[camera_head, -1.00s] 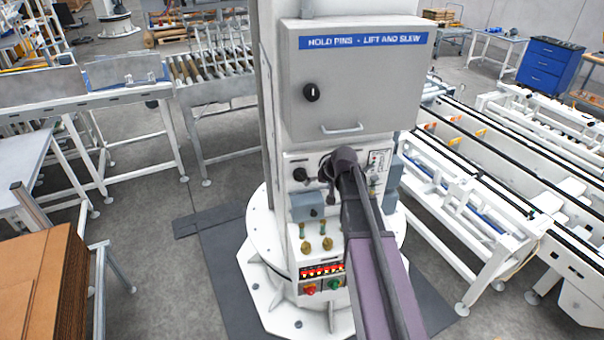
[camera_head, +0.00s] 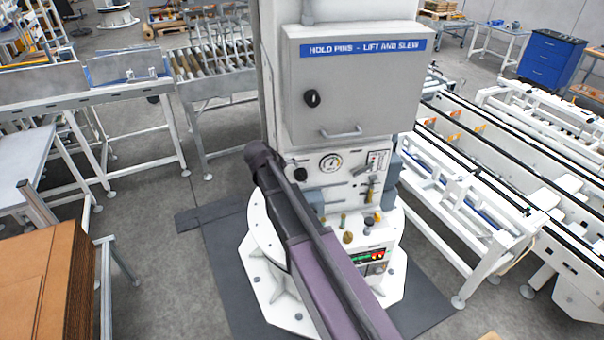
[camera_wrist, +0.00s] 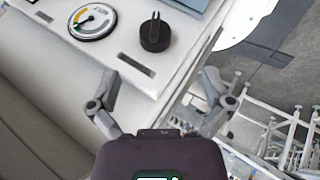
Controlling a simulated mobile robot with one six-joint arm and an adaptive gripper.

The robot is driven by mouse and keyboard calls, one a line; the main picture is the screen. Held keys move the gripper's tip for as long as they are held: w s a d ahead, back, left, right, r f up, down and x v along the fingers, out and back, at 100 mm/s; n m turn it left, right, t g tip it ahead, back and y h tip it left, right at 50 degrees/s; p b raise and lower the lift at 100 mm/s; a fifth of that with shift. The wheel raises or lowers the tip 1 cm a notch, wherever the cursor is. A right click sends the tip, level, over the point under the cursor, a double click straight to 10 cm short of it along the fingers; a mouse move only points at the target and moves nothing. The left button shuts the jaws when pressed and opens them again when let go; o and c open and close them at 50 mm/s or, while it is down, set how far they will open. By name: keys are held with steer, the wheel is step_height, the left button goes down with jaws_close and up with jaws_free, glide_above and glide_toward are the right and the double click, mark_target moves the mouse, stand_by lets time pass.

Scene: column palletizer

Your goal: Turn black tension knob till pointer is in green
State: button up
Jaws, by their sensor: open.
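The black tension knob (camera_wrist: 155,33) is a round knob with a raised ridge on a white panel, ahead of my gripper (camera_wrist: 161,76) in the wrist view. My gripper is open and empty, its two fingers spread wide, with the knob beyond the gap and apart from them. The round gauge (camera_wrist: 92,22) lies left of the knob, with a white face, a coloured arc and a dark pointer; which colour the pointer is on is too small to tell. In the head view the gauge (camera_head: 330,162) shows on the column panel; my gripper is hidden there.
A grey cabinet (camera_head: 358,85) with a handle juts out above the panel. Brass-coloured fittings (camera_head: 347,237) and lit indicators (camera_head: 370,256) are lower down. A conveyor frame (camera_head: 480,180) stands right, and stacked cardboard (camera_head: 45,285) at lower left.

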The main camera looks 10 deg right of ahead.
mark_target(298, 174)
steer(key=shift+w+a+r+t+h, duration=0.2)
steer(key=shift+a+r+t+h, duration=0.15)
steer(key=shift+a+r, duration=0.4)
steer(key=shift+d, duration=0.15)
steer(key=b+x, duration=0.9)
steer(key=x, duration=0.4)
steer(key=shift+w+d+f+b, duration=0.15)
steer(key=shift+d+f+b, duration=0.1)
steer(key=shift+b, duration=0.05)
steer(key=shift+c, duration=0.2)
steer(key=c, duration=1)
